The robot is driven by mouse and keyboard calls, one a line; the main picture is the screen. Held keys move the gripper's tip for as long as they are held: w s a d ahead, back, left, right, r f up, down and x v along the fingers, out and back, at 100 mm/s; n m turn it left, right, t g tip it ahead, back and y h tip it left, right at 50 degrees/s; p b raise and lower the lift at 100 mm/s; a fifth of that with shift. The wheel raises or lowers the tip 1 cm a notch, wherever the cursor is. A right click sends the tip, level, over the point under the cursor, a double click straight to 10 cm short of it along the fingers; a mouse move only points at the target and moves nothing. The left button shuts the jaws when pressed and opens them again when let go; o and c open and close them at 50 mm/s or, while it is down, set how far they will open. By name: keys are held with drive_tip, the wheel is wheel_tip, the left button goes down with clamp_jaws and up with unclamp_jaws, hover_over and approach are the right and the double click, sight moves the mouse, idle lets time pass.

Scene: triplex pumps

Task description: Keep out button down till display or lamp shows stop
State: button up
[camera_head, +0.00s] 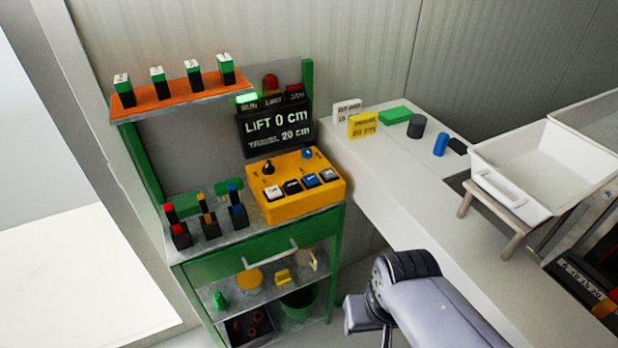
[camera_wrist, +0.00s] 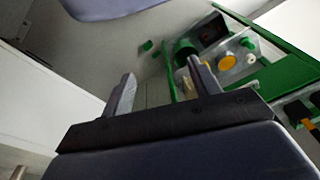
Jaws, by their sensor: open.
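The yellow control box (camera_head: 262,206) sits on top of the green cabinet, with several push buttons in a row (camera_head: 301,183), a black knob (camera_head: 267,167) and a blue knob (camera_head: 307,153). The button labels are too small to read, so I cannot tell which is the out button. The black display (camera_head: 277,130) behind it reads "LIFT 0 cm" and "TRAVEL 20 cm". Above it the RUN lamp (camera_head: 247,99) glows green; the LIMIT and JAM lamps (camera_head: 294,92) look unlit. My gripper (camera_wrist: 164,69) is open and empty in the wrist view, apart from the control box.
The green cabinet (camera_head: 245,270) has an orange shelf (camera_head: 178,90) with several green-and-black blocks, and small switches (camera_head: 210,225) left of the box. A white bench (camera_head: 385,160) runs right, bearing small blocks and a white tray (camera_head: 540,150).

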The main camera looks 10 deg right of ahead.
idle(0.5)
clamp_jaws()
idle(0.4)
idle(1.1)
